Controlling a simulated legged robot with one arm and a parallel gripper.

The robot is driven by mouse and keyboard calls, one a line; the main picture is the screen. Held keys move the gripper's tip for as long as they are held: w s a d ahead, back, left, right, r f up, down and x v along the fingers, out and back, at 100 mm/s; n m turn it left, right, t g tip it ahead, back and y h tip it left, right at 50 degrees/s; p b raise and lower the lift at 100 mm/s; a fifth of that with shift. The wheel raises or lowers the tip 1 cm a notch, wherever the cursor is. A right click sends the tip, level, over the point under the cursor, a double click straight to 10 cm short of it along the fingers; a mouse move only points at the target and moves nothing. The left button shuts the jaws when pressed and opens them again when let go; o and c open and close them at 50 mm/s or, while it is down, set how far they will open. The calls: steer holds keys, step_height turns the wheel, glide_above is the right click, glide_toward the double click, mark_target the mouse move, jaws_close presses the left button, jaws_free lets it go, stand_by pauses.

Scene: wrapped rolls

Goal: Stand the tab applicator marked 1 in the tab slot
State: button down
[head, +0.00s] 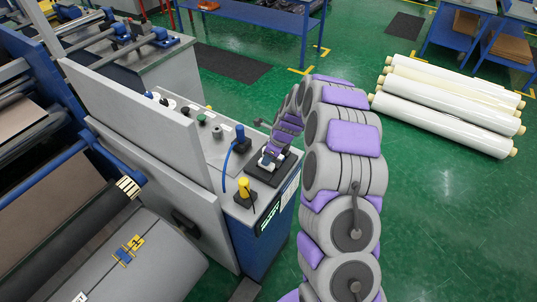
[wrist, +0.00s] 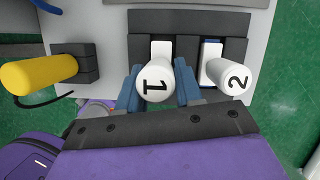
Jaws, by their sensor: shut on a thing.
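The white applicator marked 1 (wrist: 157,80) is between the two blue-grey fingers of my gripper (wrist: 158,90) in the wrist view. My gripper is shut on it, and its number faces the camera. Its white far end (wrist: 160,48) lies over the dark slotted block (wrist: 188,22); I cannot tell how deep it sits. The white applicator marked 2 (wrist: 230,75) stands just to the right, at the same block, with a blue edge showing. In the head view my gripper (head: 272,155) is over the black block on the console, and the applicators are too small to read.
A yellow-handled tool (wrist: 38,74) in a dark holder is left of my gripper; it also shows in the head view (head: 244,187). A blue-handled tool (head: 240,134) with a cord stands on the console (head: 215,150). Wrapped rolls (head: 450,105) lie on the green floor at right.

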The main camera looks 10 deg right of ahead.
steer(key=shift+f, duration=1)
steer(key=c, duration=0.7)
jaws_free()
steer(key=shift+o, duration=0.2)
steer(key=p+v, duration=0.2)
steer(key=v, duration=1.5)
steer(key=shift+s, duration=0.1)
steer(key=s+a+r+n+g+h+b, duration=0.1)
steer(key=s+a+r+n, duration=0.2)
steer(key=s+n, duration=0.45)
steer(key=s+a+r+n+g+b, duration=0.1)
steer(key=s+a+r+n+b, duration=0.3)
steer(key=s, duration=0.7)
steer(key=s+d+f+n+g+h, duration=0.1)
steer(key=s+f+n+h, duration=0.1)
steer(key=s+n, duration=1.1)
steer(key=s, duration=1.1)
steer(key=shift+d+g, duration=0.25)
steer(key=shift+g, duration=0.15)
